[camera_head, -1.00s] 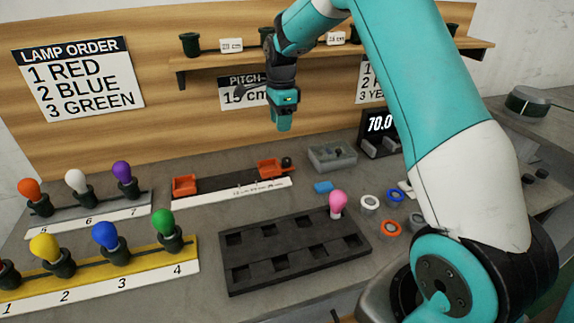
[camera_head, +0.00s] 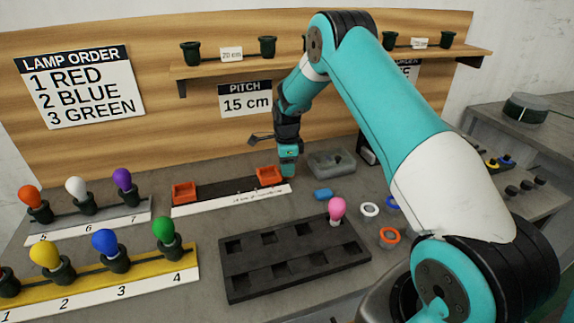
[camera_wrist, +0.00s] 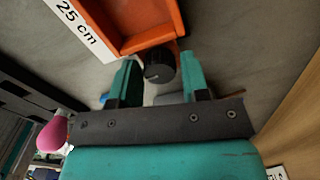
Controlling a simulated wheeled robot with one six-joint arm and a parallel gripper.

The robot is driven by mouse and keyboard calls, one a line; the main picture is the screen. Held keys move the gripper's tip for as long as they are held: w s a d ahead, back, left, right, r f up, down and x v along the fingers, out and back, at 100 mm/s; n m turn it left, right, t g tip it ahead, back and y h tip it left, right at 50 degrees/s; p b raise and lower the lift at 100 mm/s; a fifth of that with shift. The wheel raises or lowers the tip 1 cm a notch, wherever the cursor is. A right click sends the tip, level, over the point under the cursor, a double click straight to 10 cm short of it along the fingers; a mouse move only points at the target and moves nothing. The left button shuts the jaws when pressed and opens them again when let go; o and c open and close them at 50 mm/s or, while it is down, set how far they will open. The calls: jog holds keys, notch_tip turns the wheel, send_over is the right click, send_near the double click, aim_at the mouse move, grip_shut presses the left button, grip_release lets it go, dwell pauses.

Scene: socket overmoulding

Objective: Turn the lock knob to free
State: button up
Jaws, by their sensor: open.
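The lock knob (camera_wrist: 158,66) is a small black round knob at the end of an orange block (camera_wrist: 120,20), seen in the wrist view. My gripper (camera_wrist: 157,80) is open, with one teal finger on each side of the knob; I cannot tell whether they touch it. In the head view my gripper (camera_head: 288,163) points down at the right end of the slide fixture, beside its right orange block (camera_head: 269,175), and hides the knob. A second orange block (camera_head: 185,192) sits at the fixture's left end.
Bulbs stand in racks at left.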

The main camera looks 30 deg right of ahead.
jog(key=c, duration=0.6)
jog(key=n, duration=0.4)
jog(key=shift+w+n, duration=0.1)
jog(key=shift+n, duration=0.3)
jog(key=o, duration=0.6)
notch_tip(320, 180, up, 17)
jog(key=shift+r, duration=0.2)
